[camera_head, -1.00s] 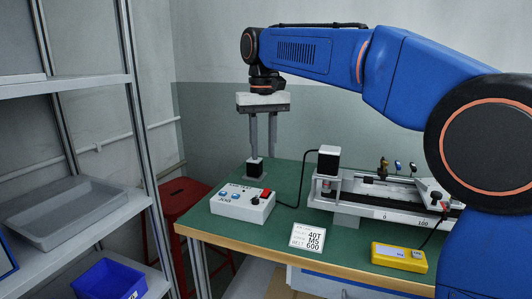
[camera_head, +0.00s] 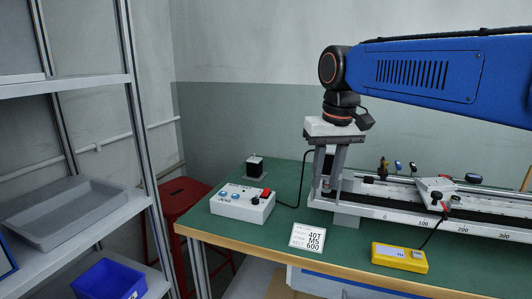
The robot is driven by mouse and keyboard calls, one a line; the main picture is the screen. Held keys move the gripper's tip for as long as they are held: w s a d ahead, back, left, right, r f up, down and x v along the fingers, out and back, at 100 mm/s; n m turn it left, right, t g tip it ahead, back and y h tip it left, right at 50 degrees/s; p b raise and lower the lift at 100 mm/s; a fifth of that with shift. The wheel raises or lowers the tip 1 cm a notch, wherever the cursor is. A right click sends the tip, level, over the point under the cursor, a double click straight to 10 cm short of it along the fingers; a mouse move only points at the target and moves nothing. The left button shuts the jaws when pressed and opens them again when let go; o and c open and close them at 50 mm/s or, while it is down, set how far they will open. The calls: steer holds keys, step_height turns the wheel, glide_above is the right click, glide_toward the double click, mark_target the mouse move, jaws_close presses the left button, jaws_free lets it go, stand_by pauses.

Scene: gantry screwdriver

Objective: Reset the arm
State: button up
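My blue arm reaches in from the right. My gripper (camera_head: 327,196) hangs downward from it, in front of the left end of the gantry rail. Its two grey fingers stand apart, and I see nothing held between them. The fingers and the pale gripper body hide most of the gantry's end motor behind them.
A green-topped bench (camera_head: 380,232) carries the gantry rail (camera_head: 385,211) with its carriage (camera_head: 437,190). A small black motor (camera_head: 255,168) stands alone at the back left. A control box (camera_head: 242,203), a label card (camera_head: 308,237) and a yellow meter (camera_head: 399,257) lie in front. Shelving (camera_head: 140,201) stands left.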

steer(key=s+d+f+m+t, duration=0.1)
steer(key=s+d+f, duration=0.6)
steer(key=s+f, duration=0.3)
steer(key=s+d+f+m+t, duration=0.1)
steer(key=s+d+f+t, duration=0.1)
steer(key=s+d+f, duration=0.5)
steer(key=s+f, duration=0.3)
steer(key=s, duration=0.1)
steer(key=shift+d+f+h, duration=0.15)
steer(key=shift+d+h, duration=0.15)
stand_by(0.5)
